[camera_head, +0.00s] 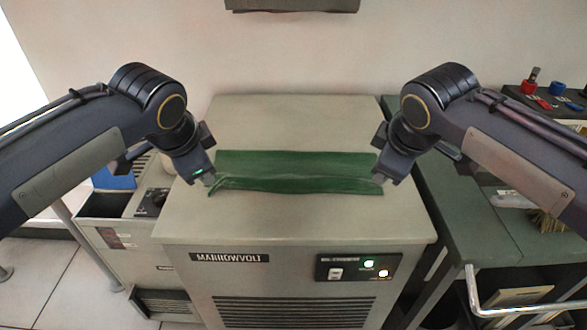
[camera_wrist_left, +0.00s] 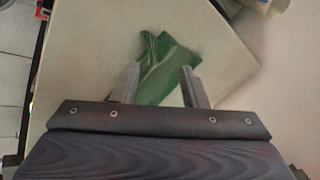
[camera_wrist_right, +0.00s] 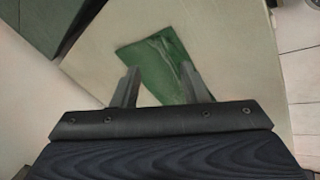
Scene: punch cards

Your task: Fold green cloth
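The green cloth (camera_head: 295,163) lies as a long strip across the top of a beige cabinet. A lengthwise crease divides it into a back band and a slightly raised, rumpled front band. My left gripper (camera_head: 208,182) is at its left end and my right gripper (camera_head: 379,180) at its right end. In the left wrist view, the cloth (camera_wrist_left: 168,66) shows between the spread fingers (camera_wrist_left: 162,70), with a crumpled corner beyond. In the right wrist view, the cloth (camera_wrist_right: 150,62) also shows between spread fingers (camera_wrist_right: 159,70). Fingertip contact is unclear.
The beige cabinet top (camera_head: 290,222) is clear in front of and behind the cloth. A dark green bench (camera_head: 455,220) stands at the right, with red and blue items (camera_head: 557,89) farther back. A lower beige unit (camera_head: 125,235) stands at the left.

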